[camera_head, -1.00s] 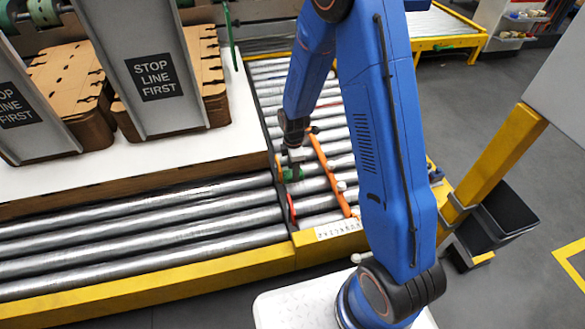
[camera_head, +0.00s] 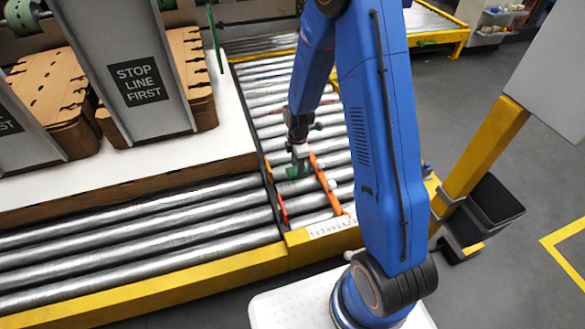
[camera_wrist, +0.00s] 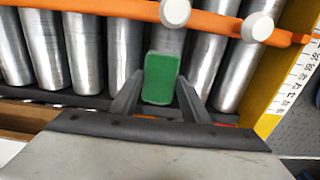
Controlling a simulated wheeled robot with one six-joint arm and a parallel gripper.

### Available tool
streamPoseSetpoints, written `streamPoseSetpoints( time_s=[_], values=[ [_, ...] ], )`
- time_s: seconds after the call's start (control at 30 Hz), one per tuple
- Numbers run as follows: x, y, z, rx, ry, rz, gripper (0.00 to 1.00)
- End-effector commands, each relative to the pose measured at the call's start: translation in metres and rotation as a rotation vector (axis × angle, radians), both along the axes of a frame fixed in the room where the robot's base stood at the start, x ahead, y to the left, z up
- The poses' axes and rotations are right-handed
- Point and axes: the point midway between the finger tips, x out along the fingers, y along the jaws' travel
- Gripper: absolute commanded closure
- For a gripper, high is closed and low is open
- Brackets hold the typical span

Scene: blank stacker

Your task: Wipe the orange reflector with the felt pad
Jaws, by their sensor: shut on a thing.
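My gripper (camera_wrist: 158,100) is shut on a green block-like pad (camera_wrist: 161,78), which I take for the felt pad. The pad is above the rollers; in the head view the pad (camera_head: 293,172) is small beside the orange rail. A small orange patch (camera_head: 267,170) shows on the dark divider left of the gripper in the head view, perhaps the reflector. In the wrist view an orange-red patch (camera_wrist: 226,125) peeks out beside the right finger, mostly hidden by the gripper. I cannot tell whether the pad touches anything.
An orange rail (camera_wrist: 110,8) with white knobs crosses the rollers close beyond the pad. A red piece (camera_head: 283,210) sits on the divider. A white worktop (camera_head: 190,155) with brown board stacks lies left. A yellow frame (camera_head: 318,240) edges the conveyor.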

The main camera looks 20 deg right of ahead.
Motion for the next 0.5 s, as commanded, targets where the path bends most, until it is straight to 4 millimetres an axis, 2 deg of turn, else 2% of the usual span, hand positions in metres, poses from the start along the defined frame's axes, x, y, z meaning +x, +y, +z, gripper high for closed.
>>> streamPoseSetpoints(
  time_s=[0.5],
  values=[
    [0.0001, -0.0081, 0.0001, 0.000, 0.000, -0.002, 0.81]
  ],
)
